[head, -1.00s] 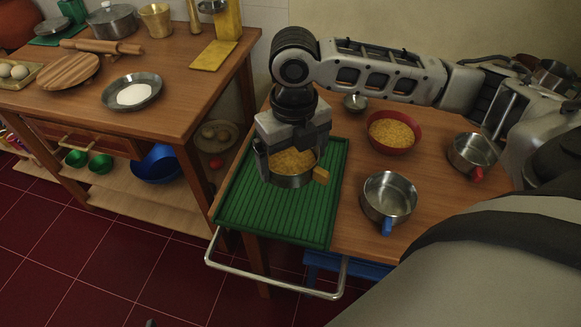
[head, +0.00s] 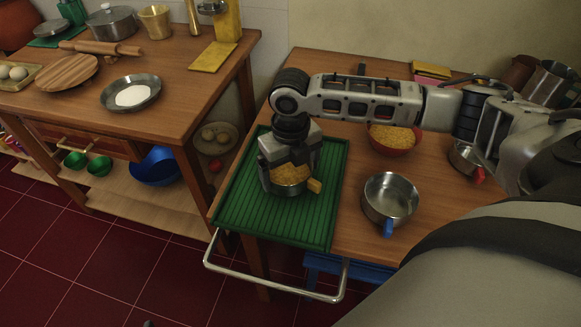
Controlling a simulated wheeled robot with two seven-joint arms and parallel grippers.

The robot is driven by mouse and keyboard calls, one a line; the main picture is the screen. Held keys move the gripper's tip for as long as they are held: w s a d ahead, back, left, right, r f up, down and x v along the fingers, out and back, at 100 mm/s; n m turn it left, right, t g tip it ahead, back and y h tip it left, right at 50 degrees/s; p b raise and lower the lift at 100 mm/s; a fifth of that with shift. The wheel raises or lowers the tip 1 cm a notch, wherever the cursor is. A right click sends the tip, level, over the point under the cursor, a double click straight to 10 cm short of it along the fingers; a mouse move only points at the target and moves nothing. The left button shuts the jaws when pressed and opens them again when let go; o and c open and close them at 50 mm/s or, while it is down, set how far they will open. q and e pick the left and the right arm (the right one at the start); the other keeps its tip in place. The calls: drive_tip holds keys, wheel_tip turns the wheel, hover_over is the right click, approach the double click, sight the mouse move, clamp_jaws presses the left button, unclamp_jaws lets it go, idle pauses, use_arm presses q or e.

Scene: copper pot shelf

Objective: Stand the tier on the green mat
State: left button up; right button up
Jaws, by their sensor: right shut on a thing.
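The tier (head: 290,189) is a round steel pan with yellow grain in it and a yellow tab on its right side. My right gripper (head: 288,180) reaches down from above and is shut on it. The tier is over the middle of the ribbed green mat (head: 243,222), and looks upright. I cannot tell whether its base touches the mat. My left gripper is not in view.
A steel pan with a blue tab (head: 390,198) stands right of the mat. Behind it is a red bowl of grain (head: 393,140). A pan with a red tab (head: 464,160) is partly hidden by my arm. A metal rail (head: 275,284) runs along the table's front.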

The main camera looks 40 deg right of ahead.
sight(290, 179)
drive_tip(key=shift+f, duration=0.1)
drive_tip(key=o, duration=0.7)
use_arm(q)
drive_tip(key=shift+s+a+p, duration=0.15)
drive_tip(key=shift+p, duration=0.35)
use_arm(e)
wheel_tip(290, 179, up, 12)
drive_tip(key=shift+r, duration=0.2)
